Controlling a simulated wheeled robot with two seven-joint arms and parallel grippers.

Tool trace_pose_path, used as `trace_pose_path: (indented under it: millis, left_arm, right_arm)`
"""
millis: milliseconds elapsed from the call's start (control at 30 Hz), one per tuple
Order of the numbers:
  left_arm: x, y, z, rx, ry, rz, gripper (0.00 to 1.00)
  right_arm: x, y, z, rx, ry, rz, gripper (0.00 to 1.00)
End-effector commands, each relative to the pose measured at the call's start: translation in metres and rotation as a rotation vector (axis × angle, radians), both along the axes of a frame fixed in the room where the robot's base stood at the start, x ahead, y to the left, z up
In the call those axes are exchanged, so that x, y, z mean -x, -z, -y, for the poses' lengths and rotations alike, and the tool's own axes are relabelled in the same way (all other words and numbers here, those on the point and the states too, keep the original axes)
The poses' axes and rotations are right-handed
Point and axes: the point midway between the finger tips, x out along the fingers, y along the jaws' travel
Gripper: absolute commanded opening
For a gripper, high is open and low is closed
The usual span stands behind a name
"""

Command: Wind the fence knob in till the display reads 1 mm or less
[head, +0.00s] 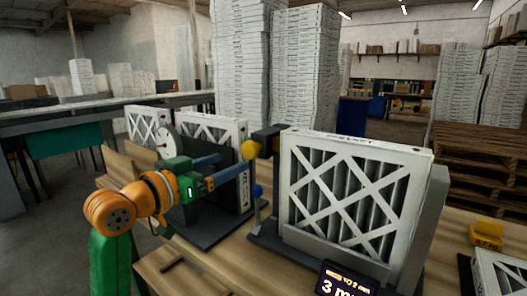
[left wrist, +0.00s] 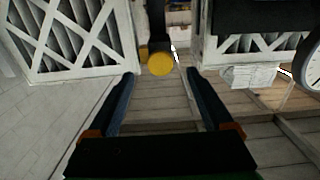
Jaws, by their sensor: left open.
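A yellow round knob (head: 249,149) stands left of the large white boxed filter (head: 345,190) in the head view. In the left wrist view the yellow knob (left wrist: 161,63) shows on a dark stem, just beyond the fingertips and roughly centred between them. My left gripper (head: 233,163) is open and empty, its blue fingers pointing at the knob; the fingers also show in the left wrist view (left wrist: 160,77). No contact is visible. The display (head: 345,281) at the bottom shows a 3 followed by a partly cut-off unit. My right gripper is in neither view.
More white-framed filters (head: 214,130) and a round dial (head: 163,142) stand behind my left arm. A yellow tag block (head: 486,235) sits at the right.

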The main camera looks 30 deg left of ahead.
Motion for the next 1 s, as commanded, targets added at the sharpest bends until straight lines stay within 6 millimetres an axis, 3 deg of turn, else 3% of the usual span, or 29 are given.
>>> trace_pose_path:
  millis: [133,400,700,767,1000]
  left_arm:
    - [-0.011,-0.005,0.001,0.001,0.002,0.004,0.85]
    - [-0.061,-0.005,0.005,0.001,0.002,0.004,0.85]
    - [-0.07,-0.001,0.006,-0.004,0.001,0.004,0.85]
    - [-0.07,-0.001,0.006,-0.004,0.001,0.004,0.74]
    - [-0.07,-0.001,0.006,-0.003,0.0,0.003,0.09]
  right_arm:
    - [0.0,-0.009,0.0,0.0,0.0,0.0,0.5]
    - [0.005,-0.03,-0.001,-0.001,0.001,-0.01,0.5]
    - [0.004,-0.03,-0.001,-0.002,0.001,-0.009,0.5]
    - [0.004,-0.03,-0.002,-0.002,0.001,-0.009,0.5]
    - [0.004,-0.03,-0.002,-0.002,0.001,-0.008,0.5]
